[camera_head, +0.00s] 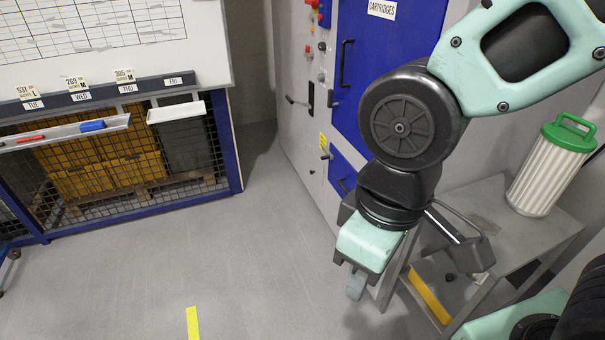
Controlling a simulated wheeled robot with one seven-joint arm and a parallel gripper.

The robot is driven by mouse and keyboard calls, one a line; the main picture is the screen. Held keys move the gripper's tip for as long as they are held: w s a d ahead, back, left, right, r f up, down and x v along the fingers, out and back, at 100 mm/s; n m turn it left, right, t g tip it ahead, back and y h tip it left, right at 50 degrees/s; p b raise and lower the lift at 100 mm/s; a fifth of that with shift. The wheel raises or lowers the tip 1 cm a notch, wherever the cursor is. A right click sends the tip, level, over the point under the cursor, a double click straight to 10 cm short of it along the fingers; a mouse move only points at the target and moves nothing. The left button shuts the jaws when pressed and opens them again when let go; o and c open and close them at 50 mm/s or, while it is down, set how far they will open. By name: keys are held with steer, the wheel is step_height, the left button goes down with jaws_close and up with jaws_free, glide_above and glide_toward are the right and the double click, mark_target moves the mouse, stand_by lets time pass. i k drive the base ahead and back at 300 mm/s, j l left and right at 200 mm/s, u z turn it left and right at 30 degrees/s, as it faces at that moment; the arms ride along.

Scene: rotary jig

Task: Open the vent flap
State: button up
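A grey cabinet (293,84) with blue doors stands at the upper middle. Its upper blue door (378,62) carries a "CARTRIDGES" label and a dark bar handle (346,64). A lower blue panel (343,169) looks closed and is partly hidden by my arm. No part is marked as the vent flap, and I cannot tell which part it is. My gripper (355,287) points down over the floor in front of the cabinet, apart from the panels. Its fingers overlap in this view, so their opening is unclear. I see nothing held in it.
A grey metal stand (505,232) is to the right of my gripper, with a green-capped white filter cartridge (551,168) on top and a yellow-edged tray (430,296) below. A mesh rack (115,165) and whiteboard are at left. The floor (235,250) between is clear.

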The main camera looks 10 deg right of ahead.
mark_target(316, 166)
steer(key=i+j+z, duration=0.15)
steer(key=i+j, duration=0.7)
steer(key=i, duration=0.3)
steer(key=i+j+z, duration=0.1)
steer(key=i, duration=0.3)
steer(key=i+j+z, duration=0.1)
steer(key=i, duration=0.35)
steer(key=i+j, duration=0.35)
steer(key=i, duration=0.7)
steer(key=z, duration=0.05)
